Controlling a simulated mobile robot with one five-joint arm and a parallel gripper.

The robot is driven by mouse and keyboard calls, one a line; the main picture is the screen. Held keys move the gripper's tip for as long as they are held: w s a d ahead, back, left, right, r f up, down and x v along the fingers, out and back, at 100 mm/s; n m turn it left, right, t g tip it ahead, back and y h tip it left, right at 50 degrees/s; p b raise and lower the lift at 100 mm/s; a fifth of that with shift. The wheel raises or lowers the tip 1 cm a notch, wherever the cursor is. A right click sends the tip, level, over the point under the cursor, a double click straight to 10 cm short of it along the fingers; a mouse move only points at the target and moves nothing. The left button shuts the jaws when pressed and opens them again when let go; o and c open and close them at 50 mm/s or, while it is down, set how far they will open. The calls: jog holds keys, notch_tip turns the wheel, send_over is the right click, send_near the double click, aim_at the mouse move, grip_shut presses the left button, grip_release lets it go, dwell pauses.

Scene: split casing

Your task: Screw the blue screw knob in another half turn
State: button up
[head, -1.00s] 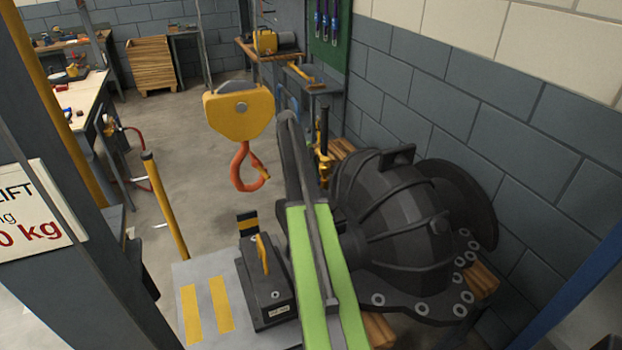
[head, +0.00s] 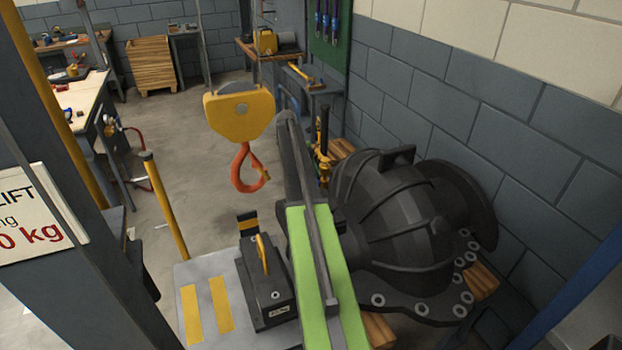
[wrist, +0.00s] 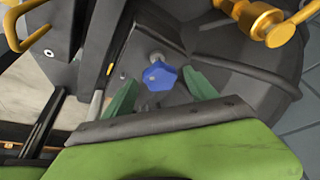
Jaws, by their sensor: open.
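The blue screw knob (wrist: 159,76) shows in the wrist view, on a short metallic screw at the dark casing (wrist: 240,50). My gripper (wrist: 160,88) is open, with one green finger to the left of the knob and one to the right. The knob lies between or just beyond the fingertips, and I see gaps at both sides. In the head view the large dark casing (head: 400,220) stands at the right, and my arm hides the knob and the gripper.
An orange crane hook (head: 245,168) hangs from a yellow block (head: 240,112) left of my arm. A dark block with a yellow handle (head: 266,285) stands close by. A brass fitting (wrist: 262,20) shows at the wrist view's top right. A brick wall (head: 480,120) bounds the right.

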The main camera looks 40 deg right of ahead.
jog(key=p+v, duration=0.6)
jog(key=v, duration=0.1)
dwell(0.3)
